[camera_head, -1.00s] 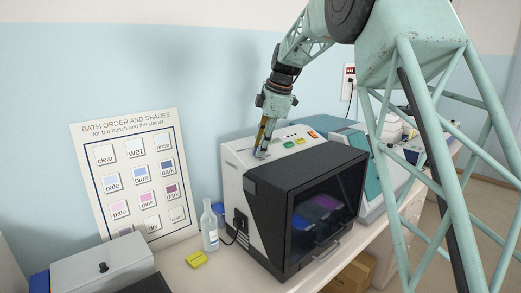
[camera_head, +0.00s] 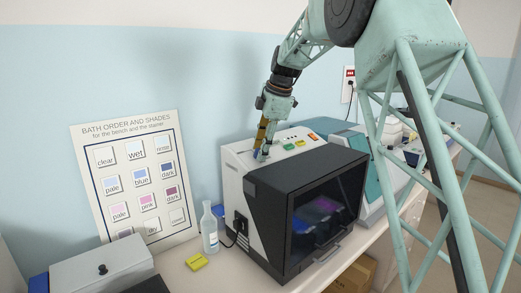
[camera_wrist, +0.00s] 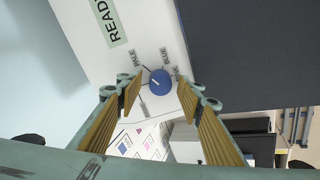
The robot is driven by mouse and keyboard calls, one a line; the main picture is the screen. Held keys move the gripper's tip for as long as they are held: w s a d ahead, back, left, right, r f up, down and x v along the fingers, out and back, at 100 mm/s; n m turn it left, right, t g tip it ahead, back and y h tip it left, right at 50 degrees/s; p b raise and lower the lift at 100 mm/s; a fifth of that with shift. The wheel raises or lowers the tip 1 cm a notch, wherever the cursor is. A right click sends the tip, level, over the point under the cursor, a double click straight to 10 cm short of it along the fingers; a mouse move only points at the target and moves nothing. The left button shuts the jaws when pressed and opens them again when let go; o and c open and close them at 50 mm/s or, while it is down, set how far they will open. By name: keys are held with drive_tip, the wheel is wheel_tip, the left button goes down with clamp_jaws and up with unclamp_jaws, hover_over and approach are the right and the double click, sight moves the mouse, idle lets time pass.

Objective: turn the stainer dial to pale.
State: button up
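The stainer (camera_head: 235,187) is a white and dark grey box on the bench. In the wrist view its round blue dial (camera_wrist: 160,82) sits on the white top panel. Printed labels ring it: PALE (camera_wrist: 135,58), BLUE (camera_wrist: 165,57) and a third, partly legible one at the right. The dial has a short white mark, but which label it points to is hard to tell. My gripper (camera_wrist: 160,97) is open, its two ribbed yellow-brown fingers on either side of the dial, with gaps visible. In the head view my gripper (camera_head: 261,152) is at the stainer's top and hides the dial.
A shade chart (camera_head: 137,180) leans on the wall at the left. The stainer's dark hood (camera_wrist: 250,55) rises close beside the panel. A teal-and-white machine (camera_head: 372,165) stands to the right.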

drive_tip(key=v, duration=1.2)
idle(0.5)
drive_tip(key=shift+s+d, duration=0.1)
drive_tip(key=s+d+m+h+b, duration=0.15)
drive_tip(key=s+d+m, duration=0.3)
drive_tip(key=s, duration=0.65)
drive_tip(key=s+d+m+b, duration=0.25)
drive_tip(key=s+d, duration=0.35)
drive_tip(key=s, duration=0.4)
drive_tip(key=s+d+m+b, duration=0.1)
drive_tip(key=s+d+m, duration=0.35)
drive_tip(key=s, duration=0.65)
drive_tip(key=s+d+f+m+b, duration=0.1)
drive_tip(key=s+d+f+m, duration=0.2)
drive_tip(key=s+f, duration=0.3)
drive_tip(key=s+d+f+m+t+h+b, duration=0.1)
drive_tip(key=s+f, duration=0.5)
drive_tip(key=s, duration=0.9)
drive_tip(key=s+d+f+m+b, duration=0.2)
drive_tip(key=s+d+f+m, duration=0.2)
drive_tip(key=s, duration=0.7)
wheel_tip(320, 180, down, 2)
drive_tip(key=shift+s+d+f+m, duration=0.1)
drive_tip(key=shift+s+d+m, duration=0.2)
drive_tip(key=shift+m, duration=0.75)
